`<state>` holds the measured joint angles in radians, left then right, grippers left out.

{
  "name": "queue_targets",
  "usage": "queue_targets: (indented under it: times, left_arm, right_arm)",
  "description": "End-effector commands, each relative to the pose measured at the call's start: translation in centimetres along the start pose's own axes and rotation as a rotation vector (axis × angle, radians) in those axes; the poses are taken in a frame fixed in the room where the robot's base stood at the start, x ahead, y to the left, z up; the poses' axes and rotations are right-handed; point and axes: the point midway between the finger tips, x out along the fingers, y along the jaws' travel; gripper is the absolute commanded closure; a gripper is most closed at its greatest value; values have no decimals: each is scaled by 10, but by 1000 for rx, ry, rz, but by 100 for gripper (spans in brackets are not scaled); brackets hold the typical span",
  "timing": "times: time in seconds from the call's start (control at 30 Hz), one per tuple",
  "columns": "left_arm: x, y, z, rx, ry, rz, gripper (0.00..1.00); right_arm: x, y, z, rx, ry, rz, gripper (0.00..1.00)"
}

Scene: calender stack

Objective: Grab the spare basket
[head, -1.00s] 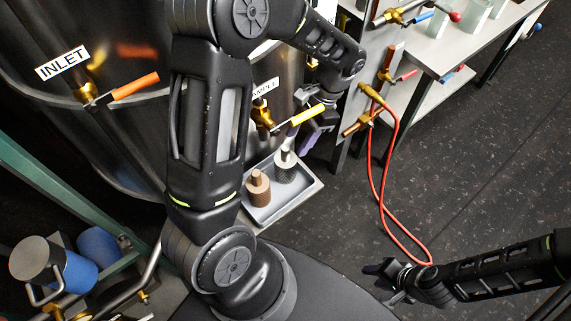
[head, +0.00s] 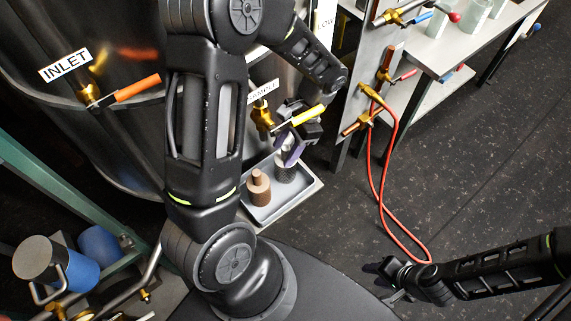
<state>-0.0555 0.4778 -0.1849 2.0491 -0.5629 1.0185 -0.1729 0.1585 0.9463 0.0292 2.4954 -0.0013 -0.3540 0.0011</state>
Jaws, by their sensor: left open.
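A grey tray (head: 262,213) below the yellow-handled valve holds two stemmed cylinders. The rear one is a dark, mesh-textured cylinder (head: 286,172) that looks like a basket; its pale top is partly covered by my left gripper. The front one is a brown cylinder (head: 258,190) with a narrower stem. My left gripper (head: 290,150) is open, with its purple-grey fingers at the top of the dark cylinder. I cannot tell whether they touch it. My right gripper (head: 376,282) is low at the right, over the floor, away from the tray; its finger gap is unclear.
A brass valve with a yellow handle (head: 308,115) is very close to my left gripper. The metal vessel with an INLET label (head: 66,66) stands behind. A red hose (head: 373,190) hangs from a panel at the right. Open floor lies beyond it.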

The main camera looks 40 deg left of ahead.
Motion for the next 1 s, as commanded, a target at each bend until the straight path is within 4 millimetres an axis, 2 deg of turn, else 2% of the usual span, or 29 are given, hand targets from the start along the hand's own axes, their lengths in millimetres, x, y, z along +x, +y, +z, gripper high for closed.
queue_targets:
  times: [0.07,0.6,1.0]
  left_arm:
    - [0,0,0,0,0,0,57]
    - [0,0,0,0,0,0,100]
    - [0,0,0,0,0,0,100]
  right_arm:
    - [0,0,0,0,0,0,64]
    - [0,0,0,0,0,0,64]
    - [0,0,0,0,0,0,64]
